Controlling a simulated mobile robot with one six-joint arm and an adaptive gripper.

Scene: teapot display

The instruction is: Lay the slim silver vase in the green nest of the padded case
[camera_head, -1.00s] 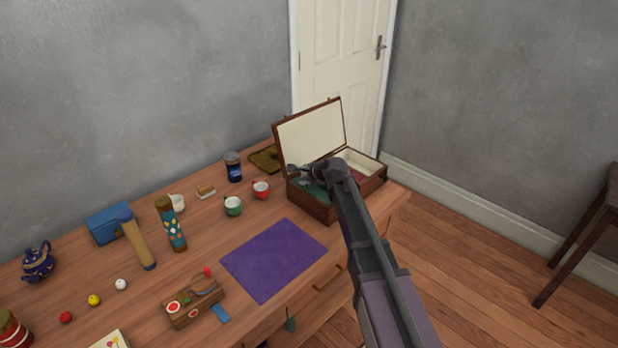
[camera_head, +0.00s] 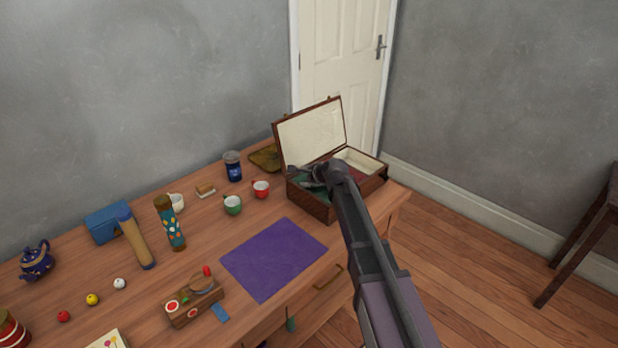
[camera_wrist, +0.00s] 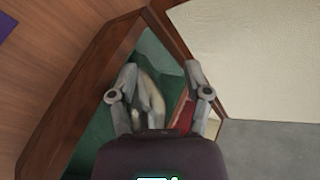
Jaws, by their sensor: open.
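The padded case (camera_head: 312,204) stands open at the table's right end, its lid raised at the back. Its green nest (camera_head: 303,182) is partly hidden by my gripper; green lining also shows in the wrist view (camera_wrist: 98,130). My gripper (camera_head: 308,172) is low over the green nest. In the wrist view its fingers (camera_wrist: 160,68) are spread apart. A pale, silvery rounded shape, apparently the slim silver vase (camera_wrist: 152,100), lies in the green nest between the fingers, partly hidden by my gripper. I cannot tell whether the fingers touch it.
A red compartment (camera_wrist: 187,117) adjoins the green one. The raised lid (camera_head: 311,135) stands close behind my gripper. A red cup (camera_head: 261,190), a green cup (camera_head: 233,206) and a dark blue jar (camera_head: 233,168) stand left of the case. A purple mat (camera_head: 273,260) lies clear in front.

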